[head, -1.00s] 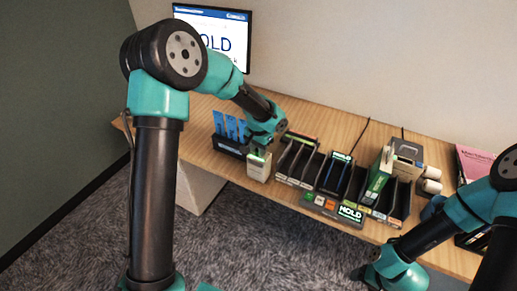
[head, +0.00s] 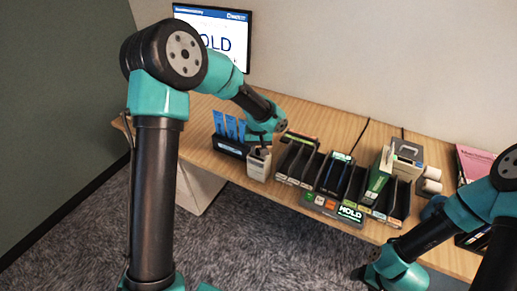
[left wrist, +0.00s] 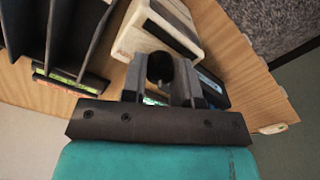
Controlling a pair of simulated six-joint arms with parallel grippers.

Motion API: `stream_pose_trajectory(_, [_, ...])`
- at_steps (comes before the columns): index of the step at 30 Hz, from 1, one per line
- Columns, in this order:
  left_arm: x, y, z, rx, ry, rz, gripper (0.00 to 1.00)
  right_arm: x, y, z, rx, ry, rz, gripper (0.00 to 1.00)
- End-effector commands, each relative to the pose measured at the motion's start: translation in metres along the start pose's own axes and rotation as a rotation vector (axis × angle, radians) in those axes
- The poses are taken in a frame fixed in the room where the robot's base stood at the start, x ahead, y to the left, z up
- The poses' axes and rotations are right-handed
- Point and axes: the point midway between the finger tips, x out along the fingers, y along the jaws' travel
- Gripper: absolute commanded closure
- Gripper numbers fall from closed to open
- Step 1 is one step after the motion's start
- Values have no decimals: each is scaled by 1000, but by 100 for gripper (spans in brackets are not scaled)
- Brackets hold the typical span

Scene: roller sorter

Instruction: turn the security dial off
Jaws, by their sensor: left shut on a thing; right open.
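A small off-white box (head: 257,167) stands near the front edge of the table, and it also shows in the left wrist view (left wrist: 178,22). A round black dial (left wrist: 160,68) is between the fingers of my left gripper (left wrist: 163,78) in the left wrist view. My left gripper (head: 259,148) is shut on the dial, above the box in the head view. The dial's markings are hidden or too small to read. My right gripper (head: 363,275) is low at the front right, off the table, open and apart from the box.
A dark holder with blue cards (head: 229,127) stands just left of the box. Black sorter trays (head: 320,175) with a HOLD display (head: 350,213) stand close on the right. A monitor (head: 213,35) is behind. Bare wood lies behind the trays.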

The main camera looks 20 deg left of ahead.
Motion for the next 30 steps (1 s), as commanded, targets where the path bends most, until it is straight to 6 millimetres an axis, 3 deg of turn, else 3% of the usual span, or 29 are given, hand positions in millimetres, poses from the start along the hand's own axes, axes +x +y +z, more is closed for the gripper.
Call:
stream_pose_trajectory(12, [0, 0, 0, -268, 1, 0, 96, 0, 0, 0, 0, 0, 0, 30])
stream_pose_trajectory(29, [0, 0, 0, -318, 1, 1, 96, 0, 0, 0, 0, 0, 0, 30])
stream_pose_trajectory(30, [0, 0, 0, -318, 1, 1, 71, 0, 0, 0, 0, 0, 0, 30])
